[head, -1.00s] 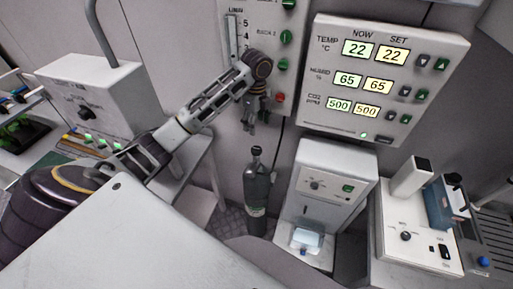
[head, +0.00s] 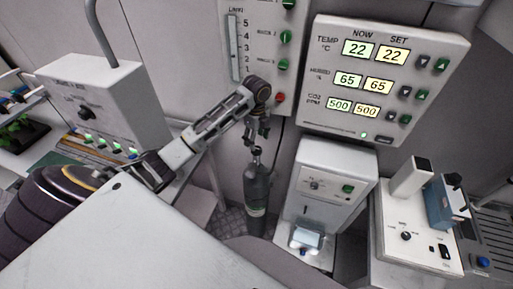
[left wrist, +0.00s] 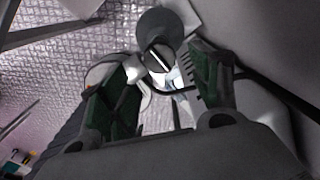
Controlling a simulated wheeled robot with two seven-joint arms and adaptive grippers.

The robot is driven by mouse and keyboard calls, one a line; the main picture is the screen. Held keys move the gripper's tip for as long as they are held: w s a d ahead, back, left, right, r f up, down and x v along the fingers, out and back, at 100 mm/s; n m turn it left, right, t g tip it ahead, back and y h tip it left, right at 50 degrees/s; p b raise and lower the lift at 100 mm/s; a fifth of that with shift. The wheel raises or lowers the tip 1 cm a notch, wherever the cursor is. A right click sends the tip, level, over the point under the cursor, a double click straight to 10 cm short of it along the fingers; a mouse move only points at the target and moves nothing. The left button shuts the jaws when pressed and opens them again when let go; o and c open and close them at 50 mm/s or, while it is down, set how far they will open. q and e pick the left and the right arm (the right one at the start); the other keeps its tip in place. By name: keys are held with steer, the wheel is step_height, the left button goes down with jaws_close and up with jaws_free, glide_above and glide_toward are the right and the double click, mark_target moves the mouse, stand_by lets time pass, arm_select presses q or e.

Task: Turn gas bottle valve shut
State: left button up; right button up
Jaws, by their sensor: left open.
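The gas bottle (head: 257,186) is dark grey with a pale label band and stands upright on the floor by the back wall. Its dark valve knob (head: 256,151) is at the top. My left gripper (head: 257,139) points down just above the knob, open and empty. In the left wrist view, the knob (left wrist: 160,58) is round with a white bar across it and appears between the two green-padded fingers of the left gripper (left wrist: 168,66). I cannot tell whether the fingers touch it. My right gripper is not in view.
A white dispenser-like box (head: 327,185) stands close to the right of the bottle. A wall panel with green knobs (head: 283,37) and a display panel (head: 385,80) are above. A grey bench (head: 190,165) is to the left. A dark hose runs beside the bottle.

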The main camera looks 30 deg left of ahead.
mark_target(257, 149)
arm_select(q)
steer(key=shift+f, duration=2.8)
steer(key=c, duration=1.1)
steer(key=shift+o, duration=0.2)
